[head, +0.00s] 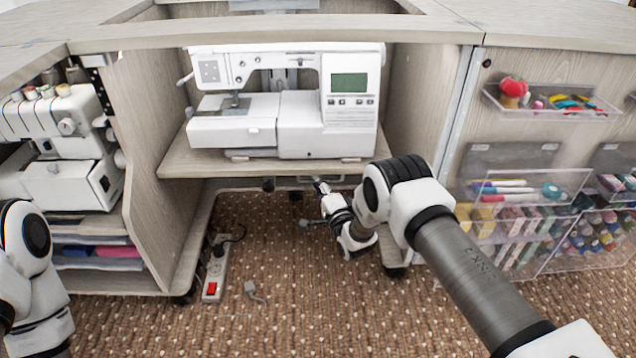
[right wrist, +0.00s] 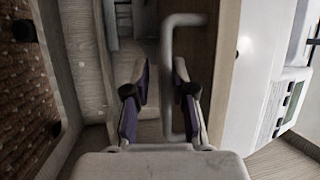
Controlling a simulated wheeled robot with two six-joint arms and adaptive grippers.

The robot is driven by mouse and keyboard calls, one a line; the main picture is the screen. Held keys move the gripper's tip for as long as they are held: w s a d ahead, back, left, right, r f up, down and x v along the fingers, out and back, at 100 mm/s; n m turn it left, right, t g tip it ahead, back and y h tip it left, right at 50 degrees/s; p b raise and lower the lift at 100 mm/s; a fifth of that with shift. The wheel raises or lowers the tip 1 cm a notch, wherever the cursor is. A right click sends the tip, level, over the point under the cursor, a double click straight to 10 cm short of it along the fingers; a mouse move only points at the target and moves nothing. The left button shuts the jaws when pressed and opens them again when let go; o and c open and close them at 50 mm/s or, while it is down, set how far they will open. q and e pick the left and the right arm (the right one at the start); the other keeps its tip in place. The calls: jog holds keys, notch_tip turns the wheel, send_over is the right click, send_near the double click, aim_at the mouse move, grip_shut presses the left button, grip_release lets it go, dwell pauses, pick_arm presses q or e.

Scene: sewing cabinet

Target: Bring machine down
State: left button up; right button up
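The white sewing machine (head: 285,100) with a green screen sits on a wooden lift shelf (head: 215,162) inside the cabinet's middle bay, below the top opening. A pale bar handle (head: 292,179) is under the shelf's front edge; it also shows in the right wrist view as an upright loop (right wrist: 167,50). My right gripper (head: 319,185) is just under the shelf by the handle. In the right wrist view its fingers (right wrist: 160,78) are apart, with one handle bar between them, closer to the right finger. My left gripper is out of view; only part of my left arm shows.
A serger (head: 60,140) stands in the left bay above folded fabrics (head: 95,252). The right door (head: 480,130) carries clear bins of sewing supplies (head: 525,190). A power strip (head: 214,278) and a loose plug (head: 254,291) lie on the brown carpet. The floor under the shelf is mostly clear.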

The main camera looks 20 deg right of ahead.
jog(key=shift+s+f, duration=0.1)
jog(key=shift+s, duration=0.05)
jog(key=v, duration=1.1)
jog(key=shift+s, duration=0.35)
jog(key=shift+d+f, duration=0.1)
